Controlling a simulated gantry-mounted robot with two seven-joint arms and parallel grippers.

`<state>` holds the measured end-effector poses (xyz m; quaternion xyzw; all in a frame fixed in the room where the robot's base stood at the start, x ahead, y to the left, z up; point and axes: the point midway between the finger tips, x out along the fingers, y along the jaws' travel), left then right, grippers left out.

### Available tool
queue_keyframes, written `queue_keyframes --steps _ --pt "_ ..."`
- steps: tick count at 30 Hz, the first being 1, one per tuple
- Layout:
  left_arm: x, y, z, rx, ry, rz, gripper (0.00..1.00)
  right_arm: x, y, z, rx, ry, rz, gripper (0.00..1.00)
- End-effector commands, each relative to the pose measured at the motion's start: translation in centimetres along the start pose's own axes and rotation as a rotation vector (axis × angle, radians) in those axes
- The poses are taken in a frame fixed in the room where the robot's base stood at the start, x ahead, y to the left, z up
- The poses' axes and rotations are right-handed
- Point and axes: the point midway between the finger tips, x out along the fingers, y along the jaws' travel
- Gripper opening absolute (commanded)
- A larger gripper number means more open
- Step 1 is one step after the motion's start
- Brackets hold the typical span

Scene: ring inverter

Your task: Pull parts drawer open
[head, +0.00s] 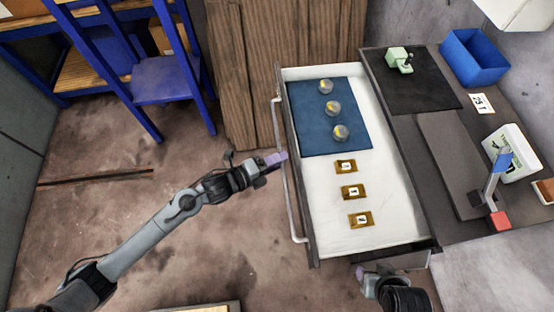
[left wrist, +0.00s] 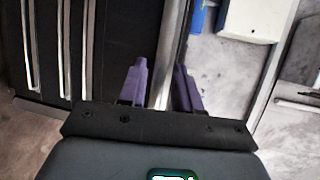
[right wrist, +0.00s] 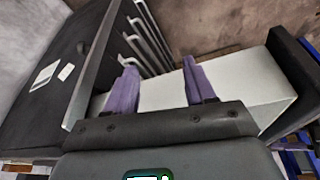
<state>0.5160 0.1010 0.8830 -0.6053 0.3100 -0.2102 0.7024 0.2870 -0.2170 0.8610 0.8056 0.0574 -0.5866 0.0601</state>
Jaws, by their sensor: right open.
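The parts drawer (head: 384,190) is pulled out from the dark cabinet, its white inside showing. Several small tagged parts lie in it: round ones on a blue mat (head: 300,115) and brass blocks on the bare white floor. Its long metal handle (head: 291,205) runs along the front at left. My left gripper (head: 277,158) is at this handle, and in the left wrist view its purple fingers (left wrist: 161,85) stand either side of a bright bar. My right gripper (head: 362,268) is by the drawer's near side; its fingers (right wrist: 157,85) are apart and empty.
The cabinet top carries a black mat (head: 430,92) with a green device, a blue bin (head: 474,58), a white container (head: 512,152) and a small stand. The floor left of the drawer is mostly clear.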

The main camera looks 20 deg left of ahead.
Motion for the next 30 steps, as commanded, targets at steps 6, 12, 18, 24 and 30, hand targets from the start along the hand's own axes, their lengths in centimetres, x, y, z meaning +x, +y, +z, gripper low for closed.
queue_keyframes --steps 6,12,18,24,30 --pt "0.0 0.0 0.0 0.0 0.001 -0.001 0.39 0.0 0.1 0.0 -0.002 0.0 0.002 0.54" --pt "-0.4 0.0 0.0 0.0 0.0 0.001 0.39 -0.1 0.2 0.0 -0.007 -0.001 0.006 0.54" --pt "-2.8 0.0 -0.1 0.002 0.002 0.003 0.39 -0.3 0.2 -0.1 -0.008 -0.001 0.007 0.54" --pt "-6.4 0.1 -0.1 0.002 0.001 0.004 0.39 -0.7 0.2 -0.2 -0.008 -0.001 0.006 0.54" --pt "-9.3 0.1 0.0 0.0 0.001 0.003 0.39 -0.9 0.1 -0.3 -0.005 0.0 0.004 0.54"
